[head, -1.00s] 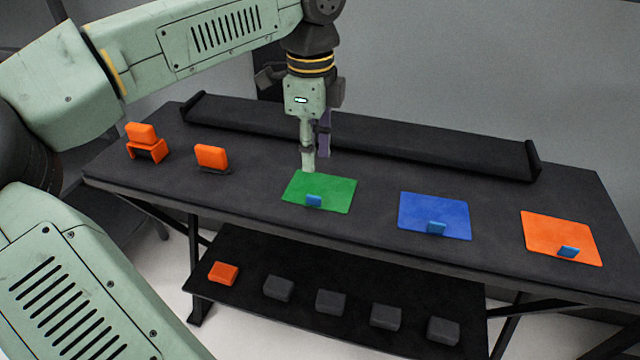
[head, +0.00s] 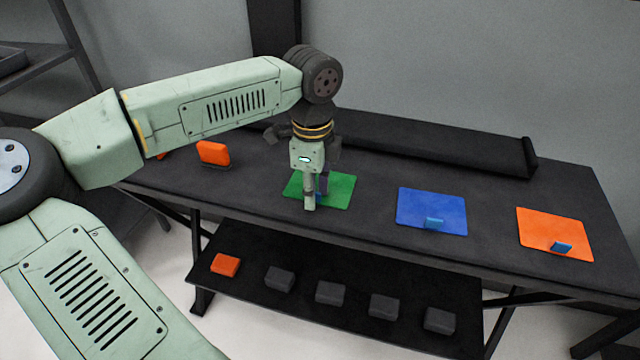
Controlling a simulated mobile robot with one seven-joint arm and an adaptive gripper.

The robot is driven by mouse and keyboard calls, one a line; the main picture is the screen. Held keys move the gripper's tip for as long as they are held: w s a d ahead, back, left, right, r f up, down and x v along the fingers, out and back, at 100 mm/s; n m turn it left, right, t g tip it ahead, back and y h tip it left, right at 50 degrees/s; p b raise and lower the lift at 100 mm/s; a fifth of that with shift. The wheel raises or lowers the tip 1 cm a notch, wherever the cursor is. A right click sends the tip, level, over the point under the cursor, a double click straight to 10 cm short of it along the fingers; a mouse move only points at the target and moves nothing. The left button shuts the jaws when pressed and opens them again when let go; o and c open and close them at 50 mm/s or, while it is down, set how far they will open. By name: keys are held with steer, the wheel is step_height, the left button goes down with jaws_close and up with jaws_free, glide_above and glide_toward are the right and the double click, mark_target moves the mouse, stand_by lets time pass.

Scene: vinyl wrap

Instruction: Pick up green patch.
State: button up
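The green patch (head: 338,188) lies flat on the dark table, left of the blue and orange patches. My gripper (head: 315,200) points down over the patch's front left part and hides some of it. The small blue tab at the patch's front edge, seen in the earlier frame, is mostly hidden behind the fingers, with a bit of blue showing between them. The two fingers look a little apart, one in front and one behind. I cannot tell whether they grip the tab.
To the right lie a blue patch (head: 430,207) and an orange patch (head: 545,234), each with a blue tab. An orange block (head: 213,152) stands at the left. A long dark ledge (head: 440,152) runs behind. The lower shelf (head: 330,319) holds several blocks.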

steer(key=shift+c, duration=0.2)
jaws_close()
steer(key=shift+r, duration=0.1)
